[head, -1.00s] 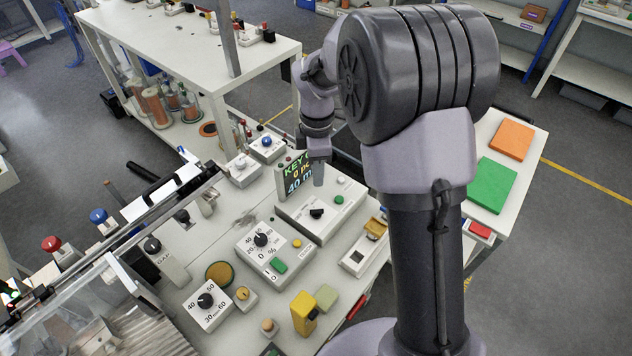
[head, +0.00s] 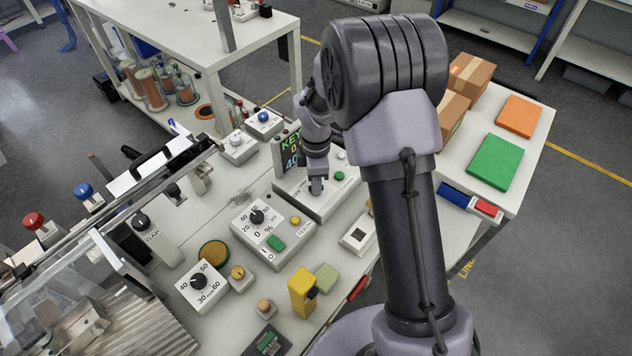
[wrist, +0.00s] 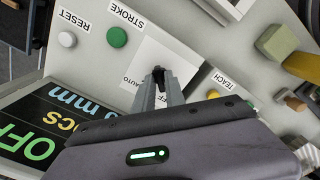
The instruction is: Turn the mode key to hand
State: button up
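The mode key (wrist: 158,73) is a small black key on a white square plate of the control box (head: 345,196). In the wrist view, the labels AUTO and OFF are partly readable beside it. My gripper (wrist: 158,84) is down at the key, its two grey fingertips close together at its sides. I cannot tell whether they touch or grip it. In the head view, my gripper (head: 317,189) hides the key. The display (head: 288,150) behind the key is partly covered by my arm; in the wrist view, the display (wrist: 50,125) shows part of OFF.
A green STROKE button (wrist: 117,37) and a white RESET button (wrist: 67,39) sit on the same box. A dial panel (head: 262,230) with TEACH button stands in front. A yellow block (head: 302,292) stands near the table's front.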

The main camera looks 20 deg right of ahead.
grip_shut()
jog(key=shift+m, duration=0.3)
jog(key=m+p, duration=0.1)
jog(key=m, duration=0.2)
jog(key=shift+m, duration=2.5)
jog(key=shift+o, duration=2.4)
grip_release()
